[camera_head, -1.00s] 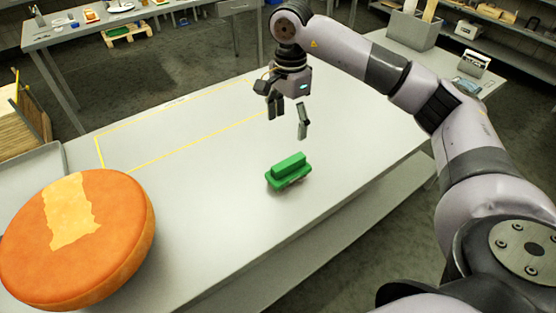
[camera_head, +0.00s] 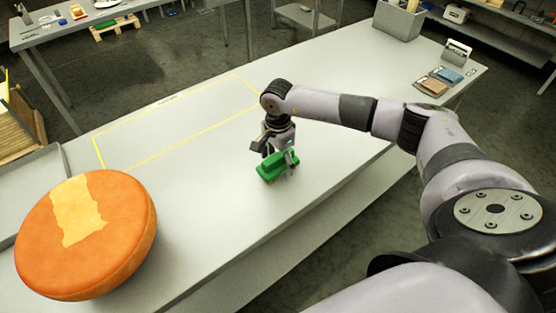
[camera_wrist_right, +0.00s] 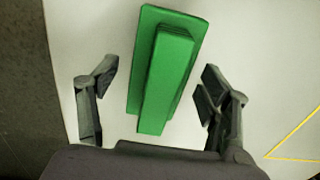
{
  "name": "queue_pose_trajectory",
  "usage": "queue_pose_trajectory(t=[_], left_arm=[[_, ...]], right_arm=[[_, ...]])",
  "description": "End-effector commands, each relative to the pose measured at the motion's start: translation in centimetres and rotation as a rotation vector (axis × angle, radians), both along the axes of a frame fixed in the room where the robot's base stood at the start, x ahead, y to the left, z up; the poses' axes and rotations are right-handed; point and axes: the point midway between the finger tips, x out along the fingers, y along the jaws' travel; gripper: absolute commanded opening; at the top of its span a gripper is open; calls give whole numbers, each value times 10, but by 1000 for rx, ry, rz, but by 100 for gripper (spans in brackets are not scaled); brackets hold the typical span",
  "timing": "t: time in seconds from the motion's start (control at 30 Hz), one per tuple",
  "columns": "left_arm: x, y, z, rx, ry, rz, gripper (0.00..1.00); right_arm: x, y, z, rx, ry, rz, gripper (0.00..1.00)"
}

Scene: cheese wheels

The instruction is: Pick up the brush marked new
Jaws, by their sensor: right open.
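A green brush (camera_head: 272,168) lies on the grey table in the head view, with its raised grip on top. It also shows in the right wrist view (camera_wrist_right: 165,75), between the two fingers. No marking can be read on it. My right gripper (camera_head: 278,163) is open and low over the brush, with a finger on either side of it. In the right wrist view the fingers of my right gripper (camera_wrist_right: 158,100) stand apart with a gap on both sides of the brush. My left gripper is not in view.
A large orange cheese wheel (camera_head: 120,225) with a pale scraped patch is at the table's left. A yellow outlined area (camera_head: 180,130) lies empty on the table (camera_head: 215,215). Brown and blue packets (camera_head: 432,86) lie at the far right end, near a grey box (camera_head: 398,20).

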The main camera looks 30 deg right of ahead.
Motion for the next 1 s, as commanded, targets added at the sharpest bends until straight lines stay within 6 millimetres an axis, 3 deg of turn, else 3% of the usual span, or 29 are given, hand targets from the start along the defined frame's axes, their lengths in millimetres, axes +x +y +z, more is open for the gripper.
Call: queue_pose_trajectory(t=[0.17,0.4,1.0], left_arm=[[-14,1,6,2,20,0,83],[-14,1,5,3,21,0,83],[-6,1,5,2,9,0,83]], right_arm=[[0,0,-15,0,0,0,72],[0,0,-17,0,-1,0,70],[1,0,-17,0,-2,0,30]])
